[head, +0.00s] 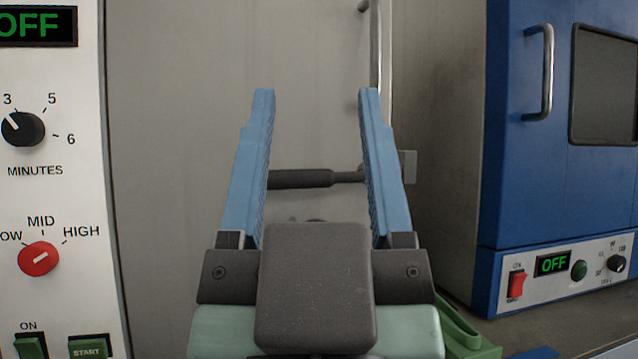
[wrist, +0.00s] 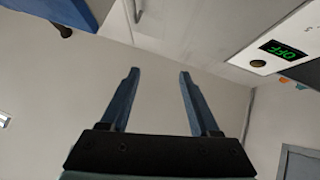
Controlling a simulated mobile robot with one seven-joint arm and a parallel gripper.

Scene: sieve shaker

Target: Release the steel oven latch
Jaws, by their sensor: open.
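The steel oven's large grey door (head: 235,60) fills the middle of the head view. Its latch has a dark horizontal grip (head: 302,179) and a thin rod running right toward a small plate (head: 409,166) by the door edge. My gripper (head: 315,95) is open and empty, with two blue fingers pointing at the door. In the head view the latch grip shows between the fingers, and the right finger covers part of the rod. I cannot tell how far the fingertips are from it. In the wrist view my gripper (wrist: 158,72) is also open, with nothing between the fingers.
A vertical bar handle (head: 375,50) is on the steel door above the latch. A blue oven (head: 530,180) with its own handle (head: 547,75) and a panel reading OFF stands at the right. A white control panel (head: 75,190) with knobs stands close at the left.

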